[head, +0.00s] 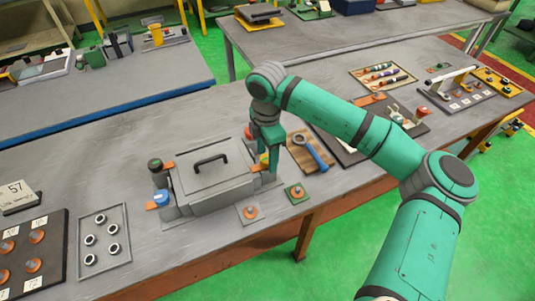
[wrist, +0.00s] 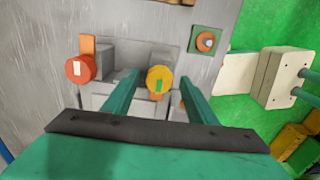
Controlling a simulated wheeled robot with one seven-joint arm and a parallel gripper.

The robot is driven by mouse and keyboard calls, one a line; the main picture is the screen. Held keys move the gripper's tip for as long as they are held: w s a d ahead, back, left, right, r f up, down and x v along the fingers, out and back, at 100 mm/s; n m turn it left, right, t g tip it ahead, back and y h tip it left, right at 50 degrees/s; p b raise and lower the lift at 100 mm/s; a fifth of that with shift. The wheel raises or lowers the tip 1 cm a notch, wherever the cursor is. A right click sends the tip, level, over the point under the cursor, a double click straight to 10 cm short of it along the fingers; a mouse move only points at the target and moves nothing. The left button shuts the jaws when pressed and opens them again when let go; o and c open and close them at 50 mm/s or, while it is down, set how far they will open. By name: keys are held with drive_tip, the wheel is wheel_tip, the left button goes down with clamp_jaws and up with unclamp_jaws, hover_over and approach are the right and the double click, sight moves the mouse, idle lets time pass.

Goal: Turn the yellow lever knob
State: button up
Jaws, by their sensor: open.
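The yellow lever knob (wrist: 160,78) is round with a green mark on its face, and in the wrist view it sits between my two fingers. My gripper (wrist: 160,82) is open, one finger on each side of the knob, with a visible gap to at least the right finger. In the head view my gripper (head: 271,170) points down at the right end of a grey lidded box (head: 205,180), and a bit of the yellow knob (head: 264,158) shows beside a finger. Contact with the knob cannot be told. A red knob (wrist: 81,69) with a pale mark lies left of it.
A blue knob (head: 161,199) and a dark knob (head: 155,164) stand at the box's left end. Small plates with orange buttons (head: 250,212) lie in front. A wooden board with a blue-handled tool (head: 317,155) is close on the right. A ring tray (head: 104,240) is at left.

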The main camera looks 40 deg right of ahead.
drive_tip(key=shift+w, duration=0.1)
drive_tip(key=c, duration=1)
